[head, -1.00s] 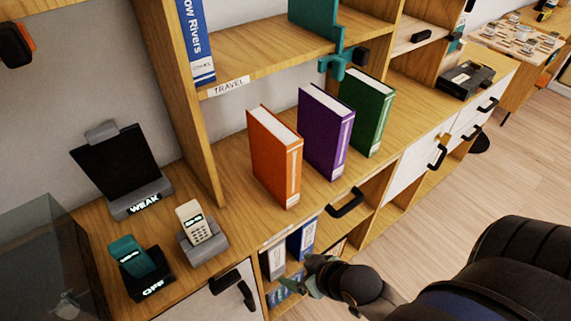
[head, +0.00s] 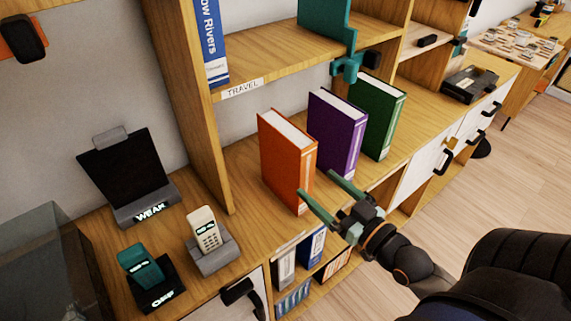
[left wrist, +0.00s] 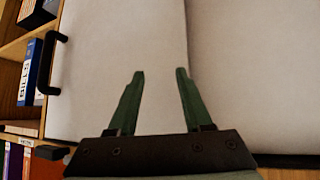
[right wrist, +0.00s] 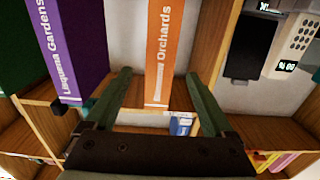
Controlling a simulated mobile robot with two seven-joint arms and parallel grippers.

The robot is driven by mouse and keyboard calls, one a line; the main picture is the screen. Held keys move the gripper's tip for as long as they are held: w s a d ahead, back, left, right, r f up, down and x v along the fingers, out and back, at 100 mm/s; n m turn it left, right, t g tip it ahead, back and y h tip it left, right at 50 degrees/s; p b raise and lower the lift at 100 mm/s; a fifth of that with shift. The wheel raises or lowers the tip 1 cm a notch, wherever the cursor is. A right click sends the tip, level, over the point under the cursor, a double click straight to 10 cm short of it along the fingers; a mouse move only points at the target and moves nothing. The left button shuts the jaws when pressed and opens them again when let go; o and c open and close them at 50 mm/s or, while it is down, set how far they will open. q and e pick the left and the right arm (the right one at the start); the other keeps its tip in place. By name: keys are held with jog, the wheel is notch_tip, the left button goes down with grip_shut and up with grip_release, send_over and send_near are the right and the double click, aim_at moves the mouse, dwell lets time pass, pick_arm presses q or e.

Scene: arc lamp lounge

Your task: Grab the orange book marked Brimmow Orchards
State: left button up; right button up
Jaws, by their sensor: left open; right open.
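The orange book (head: 285,160) stands upright on the wooden shelf top, leftmost of three books. In the right wrist view its spine (right wrist: 168,50) reads "Orchards" and lies ahead, between the lines of the two fingers. My right gripper (head: 322,192) is open and empty just in front of the orange book's lower spine, one finger seen across its edge. The right gripper's fingers also show in the right wrist view (right wrist: 163,88). My left gripper (left wrist: 160,75) is open and empty, facing pale cabinet fronts. It is out of the head view.
A purple book (head: 334,132), "Lisquema Gardens" in the right wrist view, and a green book (head: 380,118) stand right of the orange one. Phones in cradles (head: 210,238) stand to the left. Binders (head: 312,244) fill the shelf below.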

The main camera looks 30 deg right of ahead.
aim_at(285, 154)
jog(key=shift+w+r, duration=0.15)
jog(key=shift+w, duration=0.2)
jog(key=shift+w+a+p, duration=0.15)
jog(key=shift+w, duration=1.8)
jog(key=shift+w+a+p, duration=0.2)
jog(key=shift+w, duration=1.7)
jog(key=shift+w+a+p, duration=0.15)
jog(key=shift+w, duration=1.8)
jog(key=shift+c, duration=0.2)
grip_shut()
jog(key=shift+r, duration=0.2)
